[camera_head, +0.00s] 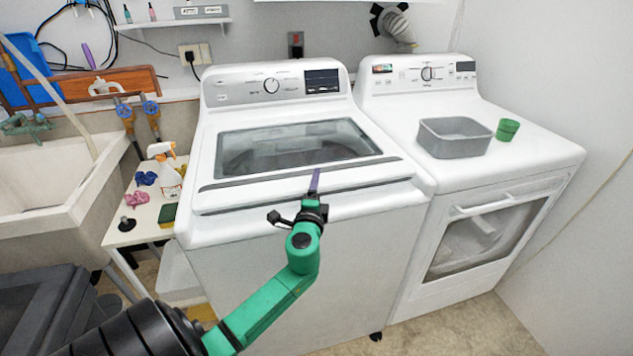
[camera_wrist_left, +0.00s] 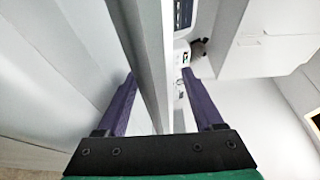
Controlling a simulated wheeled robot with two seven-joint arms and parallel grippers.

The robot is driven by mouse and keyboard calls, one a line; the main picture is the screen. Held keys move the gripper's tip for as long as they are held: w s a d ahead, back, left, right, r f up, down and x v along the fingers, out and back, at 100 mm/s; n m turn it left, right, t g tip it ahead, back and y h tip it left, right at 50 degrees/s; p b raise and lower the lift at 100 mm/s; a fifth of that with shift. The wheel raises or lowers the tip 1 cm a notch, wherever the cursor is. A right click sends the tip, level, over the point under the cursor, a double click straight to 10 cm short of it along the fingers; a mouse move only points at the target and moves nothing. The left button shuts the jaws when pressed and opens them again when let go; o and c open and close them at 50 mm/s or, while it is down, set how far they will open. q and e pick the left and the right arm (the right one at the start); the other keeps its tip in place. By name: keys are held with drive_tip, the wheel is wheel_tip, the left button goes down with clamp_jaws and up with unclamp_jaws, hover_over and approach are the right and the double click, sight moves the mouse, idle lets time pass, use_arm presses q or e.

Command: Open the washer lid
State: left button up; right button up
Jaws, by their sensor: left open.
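The white top-loading washer (camera_head: 300,250) stands in the middle of the head view. Its lid (camera_head: 235,190), with a dark glass window, is down and looks closed. A grey strip runs along the lid's front part. My left gripper (camera_head: 315,182) is at the front edge of the lid, right of its middle. In the left wrist view the gripper (camera_wrist_left: 159,73) is open, with its two purple fingers apart. A pale lid edge (camera_wrist_left: 150,60) runs between them; I cannot tell whether either finger touches it. My right gripper is not in view.
Left are a small table (camera_head: 125,215) with a spray bottle (camera_head: 166,172), and a sink (camera_head: 50,180). The washer's control panel (camera_head: 240,90) rises behind the lid.

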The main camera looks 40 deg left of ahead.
use_arm(q)
drive_tip(key=shift+w+a, duration=0.25)
drive_tip(key=shift+w, duration=0.1)
clamp_jaws()
idle(1.2)
